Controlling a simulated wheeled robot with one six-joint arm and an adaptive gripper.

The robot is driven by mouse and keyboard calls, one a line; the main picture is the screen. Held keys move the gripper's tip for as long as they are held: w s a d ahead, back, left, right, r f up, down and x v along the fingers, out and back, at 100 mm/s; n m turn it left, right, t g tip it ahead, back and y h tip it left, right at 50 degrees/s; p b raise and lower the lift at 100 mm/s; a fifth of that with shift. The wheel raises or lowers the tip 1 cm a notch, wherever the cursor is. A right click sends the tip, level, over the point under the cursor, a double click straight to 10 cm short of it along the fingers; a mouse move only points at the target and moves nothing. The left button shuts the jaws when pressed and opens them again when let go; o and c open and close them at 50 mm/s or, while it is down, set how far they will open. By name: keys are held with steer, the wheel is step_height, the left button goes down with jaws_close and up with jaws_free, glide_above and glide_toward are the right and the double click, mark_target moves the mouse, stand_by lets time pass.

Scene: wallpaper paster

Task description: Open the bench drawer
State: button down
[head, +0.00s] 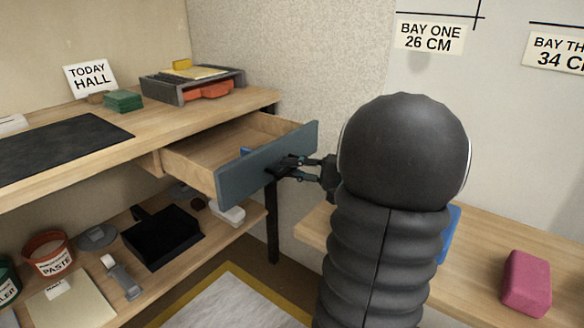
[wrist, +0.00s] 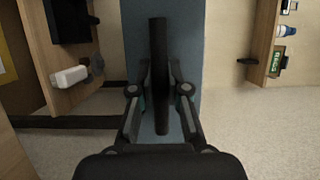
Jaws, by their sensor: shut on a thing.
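The bench drawer (head: 190,158) has a blue-grey front (head: 236,179) and pale wooden sides. It is pulled well out from under the bench top (head: 150,137), and its inside shows, with a small blue item (head: 245,151) near the front. My gripper (head: 284,168) is at the drawer front, shut on the dark drawer handle. In the wrist view the handle (wrist: 159,60) is a dark bar running between the two fingers, in front of the blue-grey panel (wrist: 190,40). My arm hides part of the scene to the right of the drawer.
A tray (head: 192,85), a green block (head: 123,101) and a dark mat (head: 60,142) are on the bench top. The lower shelf holds a black tray (head: 162,238) and a red paste tub (head: 48,255). A side table with a pink block (head: 526,283) stands at right.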

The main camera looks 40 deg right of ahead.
steer(key=c, duration=1.1)
jaws_free()
steer(key=shift+c, duration=0.2)
steer(key=v, duration=0.7)
steer(key=shift+s+d, duration=0.15)
